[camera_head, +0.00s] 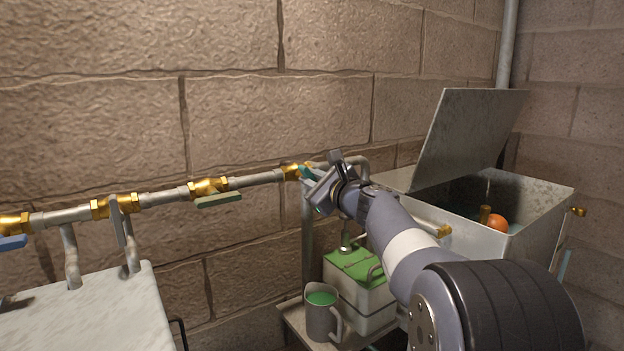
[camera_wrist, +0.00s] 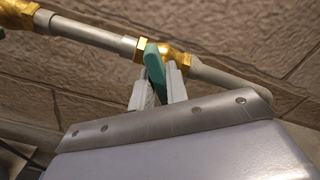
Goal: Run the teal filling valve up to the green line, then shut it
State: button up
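The teal valve handle (camera_head: 307,173) sits on a brass body at the right end of the wall pipe. In the wrist view the teal handle (camera_wrist: 155,68) points down from the pipe, tilted, between the two pale fingers of my gripper (camera_wrist: 159,90). The fingers look closed on it with little or no gap. In the head view my gripper (camera_head: 322,188) is at the valve and partly hides it. The open metal tank (camera_head: 540,243) holds dark liquid with an orange ball. A bluish tube (camera_head: 564,265) shows on its right side. I cannot make out a green line.
A green-handled valve (camera_head: 219,200) and a blue-handled valve (camera_head: 12,242) are further left on the pipe. A grey mug (camera_head: 320,318) with green contents and a green-topped container (camera_head: 355,265) stand below my arm. The tank's lid (camera_head: 465,135) is raised.

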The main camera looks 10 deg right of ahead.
grip_shut()
jog(key=m+p, duration=0.1)
jog(key=m, duration=0.1)
jog(key=m+p, duration=0.1)
jog(key=shift+d+r+m, duration=0.1)
jog(key=shift+r+m, duration=0.1)
jog(key=shift+m, duration=0.2)
jog(key=shift+w+d+f+m+p, duration=0.1)
jog(key=shift+m+p, duration=0.45)
jog(key=shift+m, duration=0.4)
jog(key=shift+d+m+p, duration=0.1)
jog(key=shift+m+p, duration=0.45)
jog(key=shift+m, duration=0.4)
jog(key=shift+o, duration=2.3)
grip_release()
